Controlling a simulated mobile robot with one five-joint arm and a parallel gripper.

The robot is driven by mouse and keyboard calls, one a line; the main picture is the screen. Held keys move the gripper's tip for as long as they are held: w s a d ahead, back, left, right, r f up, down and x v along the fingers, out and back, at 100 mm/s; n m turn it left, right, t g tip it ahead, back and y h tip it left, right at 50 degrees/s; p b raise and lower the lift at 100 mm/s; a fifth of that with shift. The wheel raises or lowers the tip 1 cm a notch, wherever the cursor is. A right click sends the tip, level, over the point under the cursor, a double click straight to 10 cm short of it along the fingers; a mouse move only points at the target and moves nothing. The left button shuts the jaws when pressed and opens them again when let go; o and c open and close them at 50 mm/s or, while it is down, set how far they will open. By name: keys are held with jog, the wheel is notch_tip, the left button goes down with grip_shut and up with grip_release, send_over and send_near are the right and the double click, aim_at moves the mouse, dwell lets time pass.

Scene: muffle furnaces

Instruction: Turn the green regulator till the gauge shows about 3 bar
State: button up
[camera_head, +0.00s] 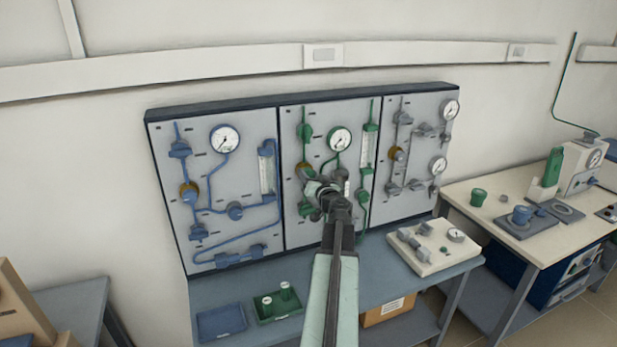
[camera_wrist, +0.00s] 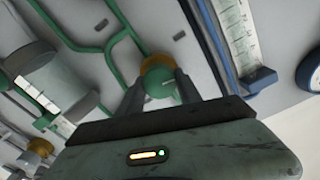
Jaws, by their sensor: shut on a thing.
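The green regulator (camera_wrist: 158,72) has a brass collar and a green knob with a pale mark. In the wrist view it sits between the two dark fingers of my gripper (camera_wrist: 160,92), which is shut on it. The green panel's gauge (camera_head: 339,139) is a round white dial above my gripper. Its dark needle is too small to read for certain.
A blue-piped panel (camera_head: 213,190) stands left and a grey-piped panel (camera_head: 417,150) right. Green pipes and a flowmeter (camera_head: 368,150) run close beside my gripper. On the bench below are a blue tray (camera_head: 221,322), a green tray (camera_head: 262,317) and a beige valve block (camera_head: 428,262).

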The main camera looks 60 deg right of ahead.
jog(key=m, duration=0.7)
jog(key=shift+d, duration=0.15)
jog(key=m, duration=0.4)
jog(key=shift+m, duration=1.6)
jog(key=o, duration=1.4)
jog(key=shift+f, duration=0.15)
jog(key=shift+c, duration=0.2)
jog(key=v, duration=0.7)
jog(key=shift+s+a, duration=0.25)
jog(key=shift+s, duration=0.05)
